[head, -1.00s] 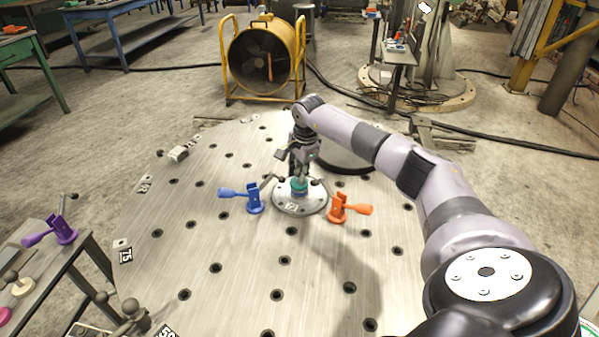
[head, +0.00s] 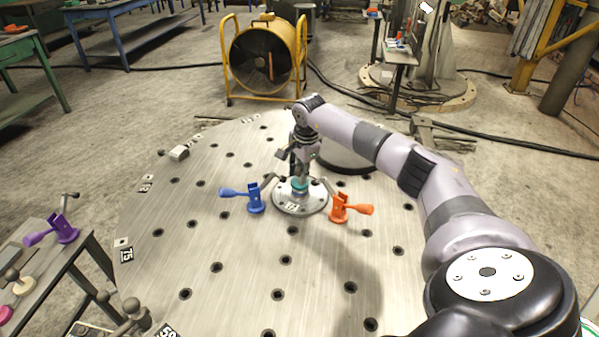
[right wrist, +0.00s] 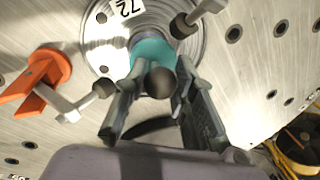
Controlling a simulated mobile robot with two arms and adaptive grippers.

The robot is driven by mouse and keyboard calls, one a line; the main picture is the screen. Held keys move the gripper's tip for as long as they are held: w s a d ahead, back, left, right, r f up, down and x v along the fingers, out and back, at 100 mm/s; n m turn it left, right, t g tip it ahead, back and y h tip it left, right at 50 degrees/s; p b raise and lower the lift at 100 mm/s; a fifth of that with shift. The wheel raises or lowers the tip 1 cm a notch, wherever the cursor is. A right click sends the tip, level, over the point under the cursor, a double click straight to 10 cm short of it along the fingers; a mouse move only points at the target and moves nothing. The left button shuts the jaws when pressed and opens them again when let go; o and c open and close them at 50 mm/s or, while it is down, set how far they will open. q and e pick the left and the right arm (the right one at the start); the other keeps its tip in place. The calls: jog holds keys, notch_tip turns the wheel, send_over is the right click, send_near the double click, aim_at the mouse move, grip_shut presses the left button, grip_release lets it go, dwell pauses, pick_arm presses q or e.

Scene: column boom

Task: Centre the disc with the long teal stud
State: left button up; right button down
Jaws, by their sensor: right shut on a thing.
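The round metal disc (head: 313,207) lies flat on the big round plate (head: 235,275), with a "72" label near its front edge. The teal stud (head: 299,184) stands up from the disc; it also shows in the right wrist view (right wrist: 152,49). A dark ball (right wrist: 160,82) sits at its upper end, between my fingers. My right gripper (head: 299,174) is over the disc, shut on the stud from above. The blue clamp (head: 255,199) stands left of the disc and the orange clamp (head: 340,208) right of it. My left gripper is out of view.
The plate is dotted with holes, and its front half is mostly clear. A side table (head: 70,285) at the lower left holds a purple clamp (head: 66,231). A yellow fan (head: 266,58) stands behind the plate. My right arm spans the right side.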

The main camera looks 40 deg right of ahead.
jog(key=shift+f+b, duration=0.3)
jog(key=shift+f, duration=0.15)
jog(key=shift+d, duration=0.1)
jog(key=c, duration=1.6)
grip_release()
jog(key=shift+r, duration=0.1)
jog(key=shift+r+p, duration=2.75)
jog(key=shift+r, duration=0.95)
jog(key=shift+o, duration=0.3)
jog(key=o, duration=0.5)
